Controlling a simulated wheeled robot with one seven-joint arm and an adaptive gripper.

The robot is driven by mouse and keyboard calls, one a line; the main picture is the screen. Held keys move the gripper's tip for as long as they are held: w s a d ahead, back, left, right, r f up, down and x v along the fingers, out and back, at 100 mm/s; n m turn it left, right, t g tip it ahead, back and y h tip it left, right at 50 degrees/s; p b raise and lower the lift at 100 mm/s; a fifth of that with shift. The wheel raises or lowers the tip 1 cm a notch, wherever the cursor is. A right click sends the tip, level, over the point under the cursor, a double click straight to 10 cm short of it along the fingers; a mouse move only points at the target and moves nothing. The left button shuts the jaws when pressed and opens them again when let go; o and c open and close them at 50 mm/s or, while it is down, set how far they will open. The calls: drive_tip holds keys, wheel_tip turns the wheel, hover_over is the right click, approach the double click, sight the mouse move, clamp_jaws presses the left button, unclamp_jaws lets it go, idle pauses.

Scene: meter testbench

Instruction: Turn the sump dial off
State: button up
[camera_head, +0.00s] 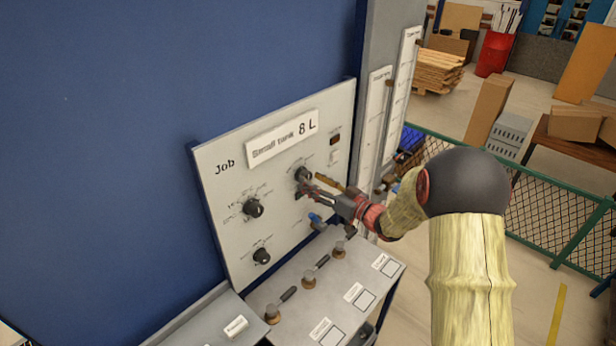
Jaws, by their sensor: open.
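One black dial (303,174) is at the upper right, another (253,208) at the middle left, and a third (261,256) at the lower left. A blue knob (315,219) is at the lower right. My gripper (308,188) is open, with its fingers at the upper right dial, partly overlapping its lower edge. I cannot tell whether they touch it.
A plate reading "Small tank 8 L" (283,137) is above the dials. A grey post (379,50) rises beyond the panel's right edge. A green mesh fence (540,210) stands to the right.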

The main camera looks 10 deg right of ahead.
drive_tip(key=shift+x, duration=1.3)
drive_tip(key=shift+c, duration=0.8)
drive_tip(key=c, duration=1)
drive_tip(key=shift+f+n+b, duration=0.1)
drive_tip(key=shift+n+b, duration=0.3)
drive_tip(key=shift+b, duration=0.1)
drive_tip(key=n+b, duration=0.2)
drive_tip(key=b, duration=0.2)
drive_tip(key=shift+f+n, duration=0.15)
drive_tip(key=shift+n, duration=0.25)
drive_tip(key=n+b, duration=0.3)
drive_tip(key=b, duration=0.2)
drive_tip(key=shift+n+b, duration=1.2)
drive_tip(key=shift+b, duration=0.05)
drive_tip(key=shift+r, duration=0.25)
